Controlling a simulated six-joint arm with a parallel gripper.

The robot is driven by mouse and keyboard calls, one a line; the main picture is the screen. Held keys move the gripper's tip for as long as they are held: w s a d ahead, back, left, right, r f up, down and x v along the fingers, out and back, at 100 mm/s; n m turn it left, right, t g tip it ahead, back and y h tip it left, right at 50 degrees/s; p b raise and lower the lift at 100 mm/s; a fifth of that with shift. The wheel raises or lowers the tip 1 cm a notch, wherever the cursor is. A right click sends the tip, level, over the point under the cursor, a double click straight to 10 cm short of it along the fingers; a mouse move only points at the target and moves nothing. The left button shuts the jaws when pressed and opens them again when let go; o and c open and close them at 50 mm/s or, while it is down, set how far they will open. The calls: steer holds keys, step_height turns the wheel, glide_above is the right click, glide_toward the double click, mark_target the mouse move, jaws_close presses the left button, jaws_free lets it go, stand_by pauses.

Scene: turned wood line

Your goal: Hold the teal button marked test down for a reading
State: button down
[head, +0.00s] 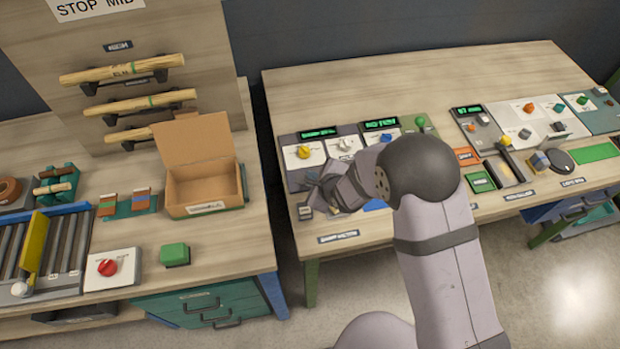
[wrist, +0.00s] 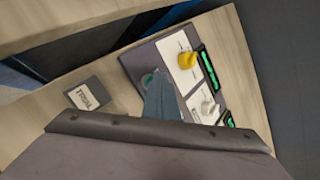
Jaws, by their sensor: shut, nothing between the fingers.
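A teal round button (wrist: 147,79) shows in the wrist view on the dark panel, beside a white plate with a yellow knob. Part of it is hidden by my fingers; any marking on it cannot be read. My gripper (wrist: 156,76) is shut and empty, its fingertips over or right beside the button. Whether they touch it I cannot tell. In the head view my gripper (head: 316,192) is low over the front left of the instrument panel (head: 290,145), and my wrist hides the button there.
A yellow knob (head: 304,151), a white knob (head: 345,145) and lit green displays (head: 318,133) stand behind my gripper. A small labelled block (wrist: 86,94) lies near the bench edge. More knobs and trays fill the bench's right side. A gap separates the left bench (head: 225,245).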

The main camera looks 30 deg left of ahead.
steer(key=shift+r+p, duration=0.6)
steer(key=shift+r, duration=0.15)
step_height(320, 180, up, 5)
steer(key=p, duration=0.4)
stand_by(0.5)
steer(key=w+d+r+n+h+b, duration=0.1)
steer(key=d+r+n+h, duration=0.1)
steer(key=d, duration=0.7)
steer(key=w+d+r+n+h+b, duration=0.1)
steer(key=d+n+h, duration=0.15)
steer(key=d, duration=0.65)
steer(key=w+d+r+n+h+b, duration=0.1)
steer(key=w+d+r+n, duration=0.15)
steer(key=d, duration=0.65)
steer(key=s+d+r+n+g+h+b, duration=0.1)
steer(key=s+d+n+g, duration=0.4)
steer(key=s+d, duration=1.2)
steer(key=s+n+h, duration=0.1)
steer(key=n, duration=0.2)
steer(key=shift+d+r+n+b, duration=0.3)
steer(key=shift+d+r+b, duration=0.05)
steer(key=shift+r+b, duration=0.05)
